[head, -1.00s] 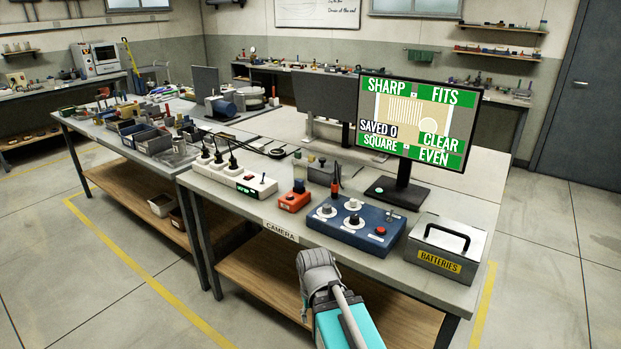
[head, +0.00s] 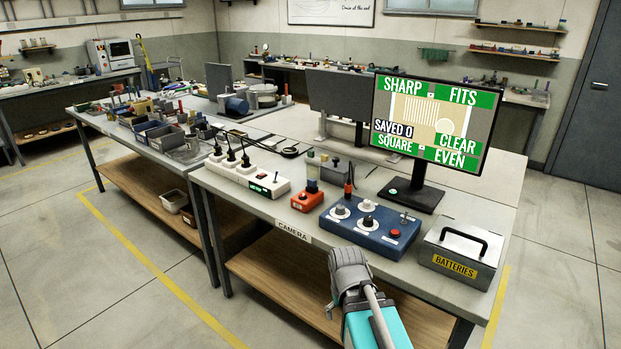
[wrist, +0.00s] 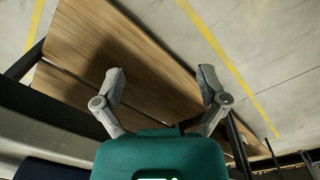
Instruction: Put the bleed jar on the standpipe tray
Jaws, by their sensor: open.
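My gripper (wrist: 160,82) is open and empty in the wrist view, with its two grey fingers apart above the wooden lower shelf of the bench. In the head view my arm shows at the bottom, in front of the near bench (head: 290,216) labelled CAMERA; the fingertips are not clear there. I cannot make out the bleed jar or the standpipe tray in either view.
The near bench holds a blue control box (head: 369,224), a BATTERIES box (head: 457,254), an orange box (head: 307,201), a power strip (head: 264,182) and a monitor (head: 432,123). Its wooden lower shelf (head: 300,285) looks bare. Floor at left and right is clear.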

